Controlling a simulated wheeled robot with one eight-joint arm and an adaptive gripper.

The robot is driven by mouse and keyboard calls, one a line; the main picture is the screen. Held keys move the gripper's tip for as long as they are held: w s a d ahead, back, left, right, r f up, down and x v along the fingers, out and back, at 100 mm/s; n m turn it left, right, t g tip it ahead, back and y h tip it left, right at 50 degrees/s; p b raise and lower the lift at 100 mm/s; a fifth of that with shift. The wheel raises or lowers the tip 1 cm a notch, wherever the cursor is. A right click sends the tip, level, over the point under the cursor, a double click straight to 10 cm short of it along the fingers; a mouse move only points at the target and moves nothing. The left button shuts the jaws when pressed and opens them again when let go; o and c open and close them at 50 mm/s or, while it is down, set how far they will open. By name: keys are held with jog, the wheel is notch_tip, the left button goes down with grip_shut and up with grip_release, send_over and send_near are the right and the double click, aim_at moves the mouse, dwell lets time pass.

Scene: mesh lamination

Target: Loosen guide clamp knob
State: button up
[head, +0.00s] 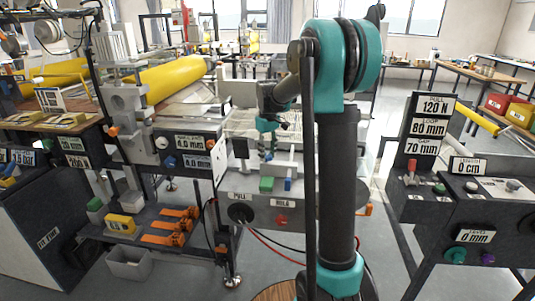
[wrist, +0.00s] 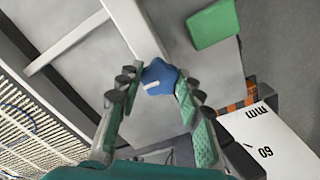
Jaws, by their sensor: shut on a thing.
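The guide clamp knob (wrist: 158,78) is a blue, lobed knob with a short white mark on its face. In the wrist view it sits between the tips of my gripper (wrist: 156,84), whose green-padded fingers are closed on it from both sides. In the head view my gripper (head: 267,148) points down over the grey machine bed at the centre. The knob is too small there to make out clearly. The knob's stem and underside are hidden.
A green block (wrist: 212,24) lies close to the knob on the grey bed, and it also shows in the head view (head: 266,184). A white label (wrist: 262,142) is at the lower right. A control console (head: 455,215) stands at right; a yellow roll (head: 172,78) is behind left.

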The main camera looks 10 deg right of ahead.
aim_at(268, 155)
jog(key=shift+n, duration=0.5)
jog(key=o, duration=1.2)
jog(key=shift+c, duration=0.2)
jog(key=shift+r, duration=0.1)
notch_tip(268, 155, up, 12)
